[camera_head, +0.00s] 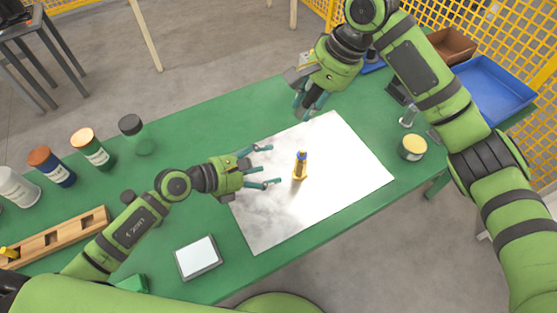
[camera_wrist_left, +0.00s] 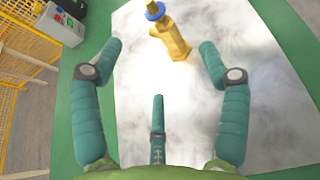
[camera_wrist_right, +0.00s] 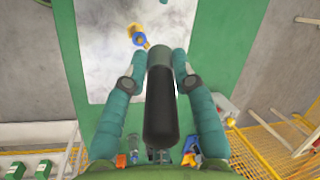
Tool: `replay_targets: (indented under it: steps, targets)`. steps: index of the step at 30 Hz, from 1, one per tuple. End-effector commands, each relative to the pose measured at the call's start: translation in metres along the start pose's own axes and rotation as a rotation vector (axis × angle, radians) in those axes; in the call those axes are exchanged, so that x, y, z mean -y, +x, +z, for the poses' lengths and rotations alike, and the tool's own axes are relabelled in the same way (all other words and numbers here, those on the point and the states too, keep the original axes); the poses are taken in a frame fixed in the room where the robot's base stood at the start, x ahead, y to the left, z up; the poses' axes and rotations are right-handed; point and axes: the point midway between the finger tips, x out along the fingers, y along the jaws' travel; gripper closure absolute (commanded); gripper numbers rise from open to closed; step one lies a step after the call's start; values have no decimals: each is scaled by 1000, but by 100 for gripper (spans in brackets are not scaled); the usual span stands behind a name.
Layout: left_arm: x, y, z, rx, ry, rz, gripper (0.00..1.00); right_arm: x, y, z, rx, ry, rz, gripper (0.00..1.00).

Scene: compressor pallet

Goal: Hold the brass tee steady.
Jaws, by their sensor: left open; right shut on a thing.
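The brass tee (camera_head: 300,170) stands upright on a shiny pale sheet (camera_head: 342,150) on the green table, with a blue ring near its top. My left gripper (camera_head: 269,166) is open, just left of the tee, its fingers pointing toward it. In the left wrist view, the tee (camera_wrist_left: 174,40) is at or just beyond the spread fingertips (camera_wrist_left: 160,48), with no contact visible. My right gripper (camera_head: 311,102) is above the sheet's far edge, shut on a dark cylindrical tool (camera_wrist_right: 160,105). In the right wrist view, the tee (camera_wrist_right: 139,36) is beyond the tool's end, apart from it.
Several lidded jars (camera_head: 90,148) and a wooden rack (camera_head: 60,235) are at the left. A small pale-topped pad (camera_head: 198,257) lies at the front. A yellow-lidded jar (camera_head: 412,147) and a blue tray (camera_head: 490,88) are at the right. The sheet around the tee is clear.

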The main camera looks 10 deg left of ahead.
Motion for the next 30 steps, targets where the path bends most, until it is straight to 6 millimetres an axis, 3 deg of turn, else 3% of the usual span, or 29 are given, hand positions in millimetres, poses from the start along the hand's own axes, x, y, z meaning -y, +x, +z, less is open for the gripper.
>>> replay_targets:
  steps: [16, 22, 30]
  targets:
    - [-1, 94, 2, 4, -4, 3, 24, 0, 0, 0, 0, 0, 0, 100]
    - [-2, 110, 1, 2, -2, 4, 24, 0, 0, 0, 0, 0, 0, 100]
    - [-1, 113, 1, 2, -1, 3, 24, 0, 0, 0, 0, 0, 0, 100]
